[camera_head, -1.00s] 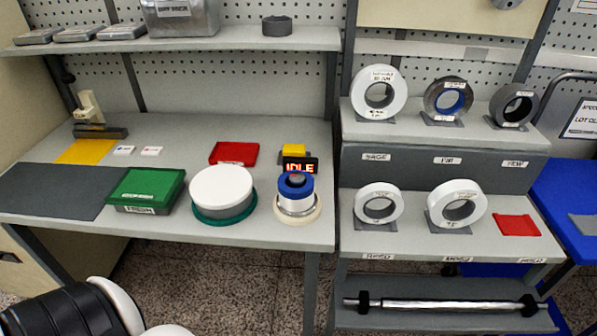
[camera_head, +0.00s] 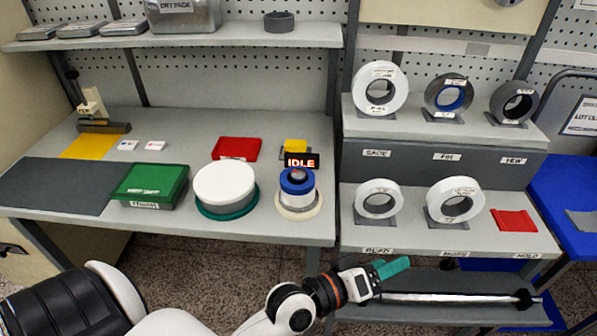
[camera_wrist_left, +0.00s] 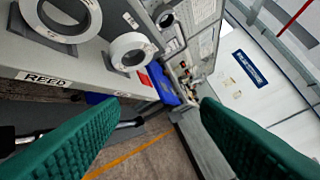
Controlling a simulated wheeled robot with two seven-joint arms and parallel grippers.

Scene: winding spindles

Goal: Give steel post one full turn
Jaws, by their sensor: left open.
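The steel post (camera_head: 297,197) stands upright on a round cream base (camera_head: 298,212) at the right end of the bench. It has a blue ring and a dark knob on top. A display reading IDLE (camera_head: 299,161) is just behind it. My left gripper (camera_head: 392,268) is in front of the rack, to the right of and lower in the picture than the post, and apart from it. Its green fingers are spread and empty in the left wrist view (camera_wrist_left: 158,108). The post is not in the left wrist view. My right gripper is not in view.
A white drum (camera_head: 224,184) on a green base and a green box (camera_head: 150,183) stand left of the post. A red tray (camera_head: 236,149) lies behind. The rack at right holds several ring rolls (camera_head: 455,199). A metal bar (camera_head: 450,297) lies on its lower shelf.

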